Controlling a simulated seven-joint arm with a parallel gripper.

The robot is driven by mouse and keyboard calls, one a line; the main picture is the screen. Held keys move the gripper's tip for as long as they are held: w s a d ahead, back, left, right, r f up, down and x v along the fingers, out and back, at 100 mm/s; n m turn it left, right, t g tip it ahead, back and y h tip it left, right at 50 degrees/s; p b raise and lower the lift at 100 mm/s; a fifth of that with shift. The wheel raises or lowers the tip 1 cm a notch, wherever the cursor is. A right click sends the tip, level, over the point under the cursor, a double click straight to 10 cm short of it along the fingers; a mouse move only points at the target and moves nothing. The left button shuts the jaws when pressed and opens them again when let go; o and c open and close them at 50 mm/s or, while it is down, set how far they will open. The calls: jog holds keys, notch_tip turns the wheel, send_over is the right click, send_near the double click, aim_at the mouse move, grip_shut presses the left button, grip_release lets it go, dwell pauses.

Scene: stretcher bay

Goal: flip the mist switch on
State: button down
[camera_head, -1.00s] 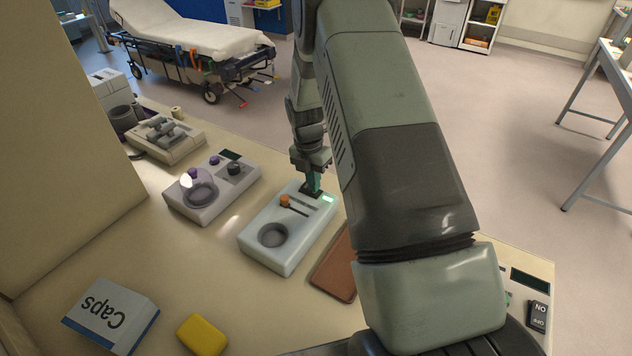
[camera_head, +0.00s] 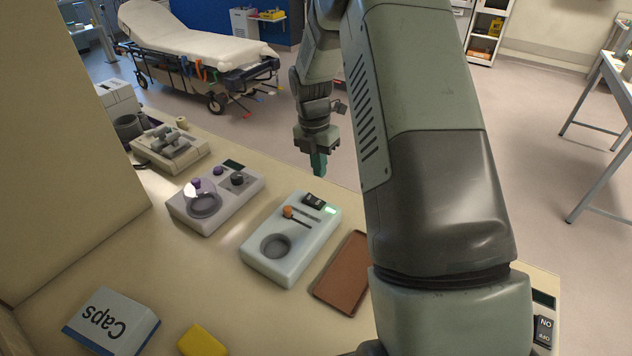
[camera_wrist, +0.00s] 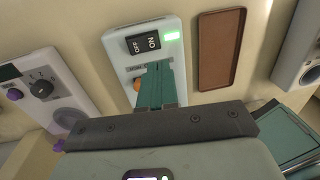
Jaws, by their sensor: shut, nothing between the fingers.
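A pale blue-white unit (camera_head: 262,243) stands on the counter with a round dark well and an orange-tipped lever. A black rocker switch (camera_head: 314,201) sits at its far end, beside a lit green indicator (camera_head: 331,210). In the wrist view the switch (camera_wrist: 143,43) reads ON and OFF, and the indicator (camera_wrist: 173,36) glows green. I see no mist label. My gripper (camera_head: 319,166) is shut and empty, with teal fingers pointing down. It is above and apart from the switch. The fingers also show in the wrist view (camera_wrist: 160,87), covering part of the unit.
A grey unit with purple knobs (camera_head: 222,212) stands left, a beige lever unit (camera_head: 170,148) beyond it. A brown tray (camera_head: 343,272) lies right. Another ON/OFF switch (camera_head: 543,331) is at far right, partly behind my arm. A Caps box (camera_head: 110,322) and yellow block (camera_head: 203,341) lie in front.

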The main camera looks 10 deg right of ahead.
jog(key=r, duration=0.5)
jog(key=shift+s+d+r, duration=0.1)
jog(key=shift+s+d, duration=0.2)
jog(key=s+a+r+m+t, duration=0.1)
jog(key=s+r+m+t, duration=0.1)
jog(key=s+r+m, duration=0.65)
jog(key=s+a+r+m+t, duration=0.15)
jog(key=s+r+m, duration=0.3)
jog(key=r, duration=0.65)
jog(key=s+r+m+t, duration=0.1)
jog(key=s+m, duration=0.5)
jog(key=s, duration=0.3)
jog(key=s+a+r+m+t, duration=0.1)
jog(key=s+r+m+t, duration=0.1)
jog(key=s+m, duration=0.5)
jog(key=shift+s+a+m+y, duration=0.3)
jog(key=shift+s+y, duration=0.1)
jog(key=shift+s, duration=0.6)
jog(key=c, duration=1.8)
grip_release()
jog(key=shift+d, duration=0.1)
